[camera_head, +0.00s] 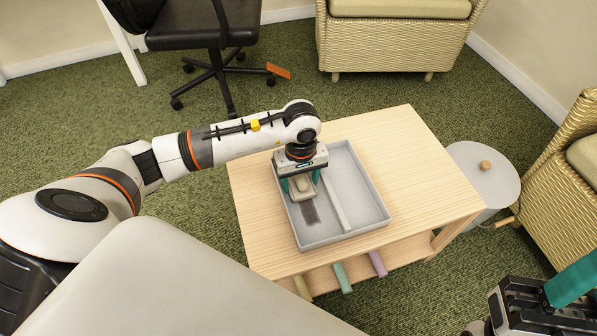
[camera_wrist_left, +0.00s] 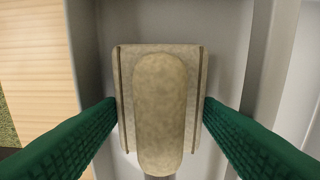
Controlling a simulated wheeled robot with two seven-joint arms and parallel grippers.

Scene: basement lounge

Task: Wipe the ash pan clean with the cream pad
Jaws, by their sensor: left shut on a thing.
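The ash pan (camera_head: 378,205) is a grey rectangular tray with a divider along its length, standing on a light wooden table. A dark grey smudge (camera_head: 311,214) lies on the floor of its left compartment. My left gripper (camera_head: 301,187) points down into that compartment, shut on the cream pad (camera_head: 303,192). In the left wrist view the cream pad (camera_wrist_left: 160,110) sits between the green fingers, over the grey pan floor. I cannot tell whether its underside touches the floor. My right gripper (camera_head: 560,295) shows only partly at the lower right, away from the table.
The table top (camera_head: 415,150) is bare around the pan. Coloured handles, one green (camera_head: 342,277) and one purple (camera_head: 377,263), stick out from the lower shelf. A round grey lidded container (camera_head: 480,175) stands right of the table. A wicker seat (camera_head: 395,45) and office chair (camera_head: 205,30) stand behind.

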